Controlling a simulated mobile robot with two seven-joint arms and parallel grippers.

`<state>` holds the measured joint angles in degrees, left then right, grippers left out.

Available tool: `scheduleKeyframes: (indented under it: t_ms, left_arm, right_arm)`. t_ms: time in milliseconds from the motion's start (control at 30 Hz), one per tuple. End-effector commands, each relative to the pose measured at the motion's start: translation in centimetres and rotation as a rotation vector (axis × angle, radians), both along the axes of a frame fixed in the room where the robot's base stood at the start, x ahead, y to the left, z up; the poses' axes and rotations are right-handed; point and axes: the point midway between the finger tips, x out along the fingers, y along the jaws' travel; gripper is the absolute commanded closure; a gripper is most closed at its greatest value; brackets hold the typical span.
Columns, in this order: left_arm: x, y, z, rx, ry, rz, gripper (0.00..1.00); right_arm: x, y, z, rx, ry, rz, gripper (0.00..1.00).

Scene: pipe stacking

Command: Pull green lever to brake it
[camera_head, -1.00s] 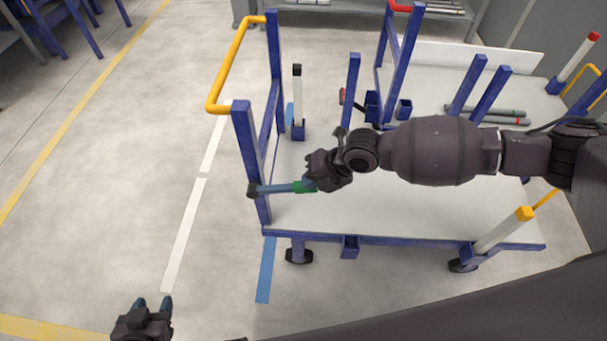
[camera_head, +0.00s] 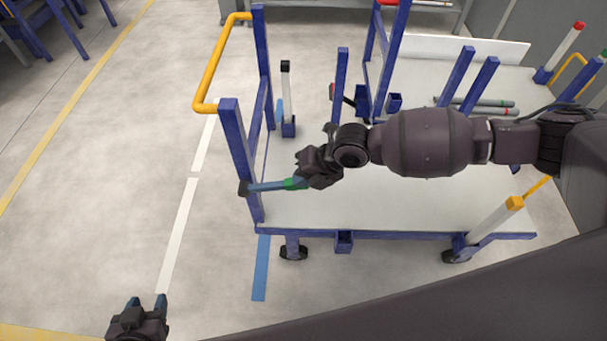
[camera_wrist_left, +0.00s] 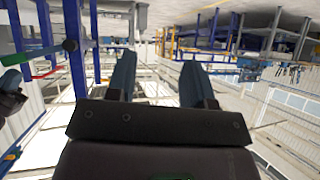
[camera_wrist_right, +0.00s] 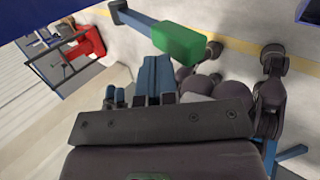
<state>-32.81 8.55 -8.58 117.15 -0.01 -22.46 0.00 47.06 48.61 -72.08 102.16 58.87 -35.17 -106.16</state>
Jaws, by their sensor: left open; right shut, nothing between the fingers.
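The green lever (camera_head: 294,184) is a green handle on a blue bar (camera_head: 267,187) at the cart's near-left post, with a dark knob at the bar's left end. My right gripper (camera_head: 309,173) is at the green end in the head view, its fingertips mostly hidden. In the right wrist view, the shut, empty fingers of my right gripper (camera_wrist_right: 153,80) lie close beside the green block (camera_wrist_right: 180,42), not around it; contact cannot be told. My left gripper (camera_head: 147,302) is open and empty, low at the left over the floor, and its spread fingers show in its wrist view (camera_wrist_left: 158,78).
The blue-framed cart (camera_head: 330,236) has a pale deck, a yellow handle (camera_head: 203,75) and upright posts. Grey pipes (camera_head: 475,106) lie on it. A second lever with a black tip (camera_head: 287,100) stands behind. Floor left of the cart is clear.

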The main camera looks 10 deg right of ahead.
Motion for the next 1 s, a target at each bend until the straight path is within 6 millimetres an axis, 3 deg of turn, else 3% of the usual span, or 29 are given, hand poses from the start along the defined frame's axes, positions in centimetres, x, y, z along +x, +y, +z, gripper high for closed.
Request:
scheduleKeyframes:
  t_ms: [33, 200, 333, 700, 1000]
  left_arm:
    - [0.2, 0.0, 1.0, 0.0, -0.011, 0.001, 0.52]
    - [-0.2, 0.1, 1.8, -0.003, -0.01, 0.009, 0.52]
    - [-0.9, 0.1, 0.5, -0.006, 0.013, 0.014, 0.52]
    - [-1.1, 0.2, 0.8, -0.004, 0.011, 0.015, 0.52]
    - [-0.9, 0.2, 1.0, -0.003, 0.006, 0.012, 0.52]
  right_arm:
    - [0.0, 0.5, 1.6, 0.004, -0.011, 0.0, 1.0]
    - [-0.6, 1.6, 3.8, 0.005, -0.014, -0.004, 1.0]
    - [-1.1, -0.1, 4.7, 0.003, -0.011, -0.006, 1.0]
    - [-2.5, -3.7, 9.0, 0.005, -0.012, -0.006, 1.0]
    - [-3.0, -4.8, 10.4, 0.006, -0.011, -0.005, 1.0]
